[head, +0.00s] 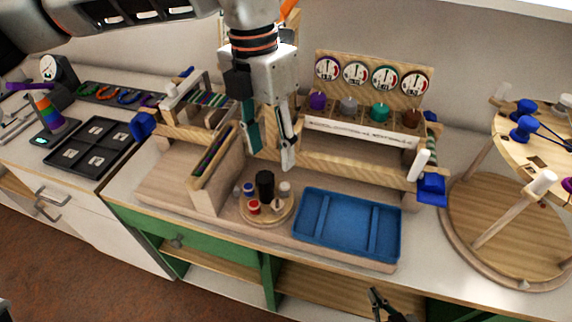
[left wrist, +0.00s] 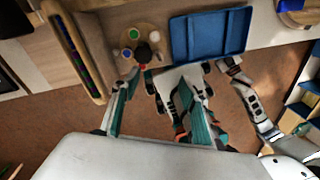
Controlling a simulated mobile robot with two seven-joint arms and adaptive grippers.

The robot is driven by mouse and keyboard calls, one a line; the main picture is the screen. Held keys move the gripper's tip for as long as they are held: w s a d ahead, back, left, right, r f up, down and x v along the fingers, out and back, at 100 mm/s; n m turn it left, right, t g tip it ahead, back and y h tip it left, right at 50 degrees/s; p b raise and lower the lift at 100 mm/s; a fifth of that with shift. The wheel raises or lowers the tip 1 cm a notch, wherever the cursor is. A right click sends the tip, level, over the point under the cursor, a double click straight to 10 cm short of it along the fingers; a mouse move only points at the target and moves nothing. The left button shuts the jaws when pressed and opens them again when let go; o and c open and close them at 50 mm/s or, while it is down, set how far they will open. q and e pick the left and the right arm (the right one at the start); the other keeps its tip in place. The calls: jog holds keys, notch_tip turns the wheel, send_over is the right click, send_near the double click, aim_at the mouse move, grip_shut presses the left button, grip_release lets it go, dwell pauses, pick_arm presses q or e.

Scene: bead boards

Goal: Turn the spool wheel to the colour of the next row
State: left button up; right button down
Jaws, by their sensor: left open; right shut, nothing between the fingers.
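The spool wheel (head: 272,219) is a small round wooden disc on the bench, left of the blue tray. It carries a tall black knob (head: 265,184) in the middle and small spools around it, among them a blue one (head: 249,188), a red one (head: 253,207) and a whitish one (head: 285,188). The wheel also shows in the left wrist view (left wrist: 152,35). My left gripper (head: 273,158) is open and empty, pointing down above the wheel, apart from the knob. My right gripper (head: 381,305) is shut and empty, low at the front edge, below the tray.
The blue tray (head: 312,231) looks empty. A wooden slotted rack (head: 205,192) stands close left of the wheel. Behind is a wooden frame with several dials (head: 384,78) and coloured knobs. A round wooden stand (head: 470,245) is at right, a black tray (head: 66,157) at left.

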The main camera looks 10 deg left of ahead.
aim_at(266, 176)
pick_arm(q)
jog(key=shift+n+t+y, duration=0.4)
jog(key=shift+y, duration=0.1)
jog(key=f, duration=0.3)
jog(key=w+a+f, duration=0.1)
jog(key=f, duration=0.3)
jog(key=w+f, duration=0.1)
jog(key=f, duration=0.2)
jog(key=shift+w+a+f, duration=0.1)
jog(key=shift+a+f, duration=0.15)
jog(key=shift+a, duration=0.1)
jog(key=c, duration=1.1)
